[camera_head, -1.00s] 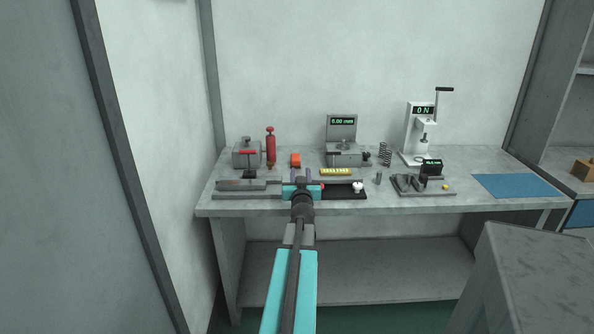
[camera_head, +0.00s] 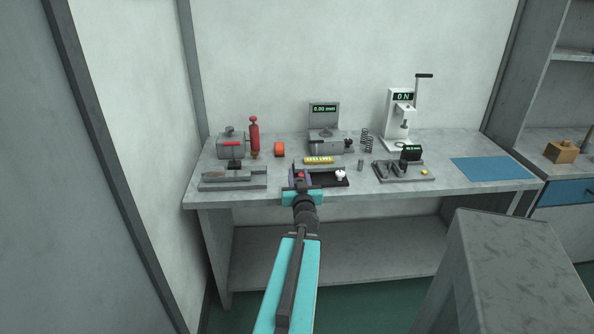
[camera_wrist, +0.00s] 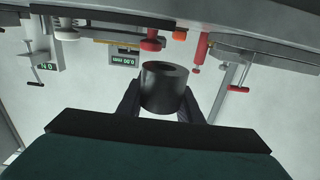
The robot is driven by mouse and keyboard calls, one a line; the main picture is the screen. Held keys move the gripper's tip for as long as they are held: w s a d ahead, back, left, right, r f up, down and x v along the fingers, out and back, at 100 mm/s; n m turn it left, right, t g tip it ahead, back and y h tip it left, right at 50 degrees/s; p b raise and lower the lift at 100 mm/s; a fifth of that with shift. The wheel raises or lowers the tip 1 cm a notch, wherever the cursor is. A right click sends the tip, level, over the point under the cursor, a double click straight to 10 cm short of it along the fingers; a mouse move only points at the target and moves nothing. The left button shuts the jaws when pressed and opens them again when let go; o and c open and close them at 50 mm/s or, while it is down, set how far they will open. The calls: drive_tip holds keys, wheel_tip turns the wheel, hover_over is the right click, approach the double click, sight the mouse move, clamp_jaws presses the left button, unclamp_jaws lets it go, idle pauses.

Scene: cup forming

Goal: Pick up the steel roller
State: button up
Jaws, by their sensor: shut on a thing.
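A dark grey cylinder with a round recess in its end, which I take to be the steel roller (camera_wrist: 163,92), sits between my two fingers in the wrist view. My gripper (camera_head: 301,178) is shut on it. In the head view my gripper is at the bench's front edge, in front of the black tray, and the roller cannot be made out clearly there. In the wrist view the roller shows against the pale wall, with no visible contact with the bench.
The grey bench (camera_head: 225,197) carries a low grey fixture (camera_head: 233,179), a red-handled device (camera_head: 254,136), an orange round piece (camera_head: 279,149), a 0.00 mm gauge (camera_head: 324,120), a spring (camera_head: 367,140), a white press (camera_head: 396,125) and a small grey cylinder (camera_head: 360,165). A blue mat (camera_head: 493,169) lies clear at right.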

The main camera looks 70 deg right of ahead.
drive_tip(key=shift+s+a+r+p, duration=0.3)
drive_tip(key=shift+s+a+p, duration=0.05)
drive_tip(key=shift+p, duration=1.7)
drive_tip(key=shift+s+a+p, duration=0.2)
drive_tip(key=shift+s+p, duration=0.1)
drive_tip(key=shift+p, duration=0.8)
drive_tip(key=shift+s+a+p, duration=0.1)
drive_tip(key=shift+s+p, duration=0.05)
drive_tip(key=shift+p, duration=0.3)
drive_tip(key=shift+s+a+f, duration=0.1)
drive_tip(key=shift+f, duration=0.05)
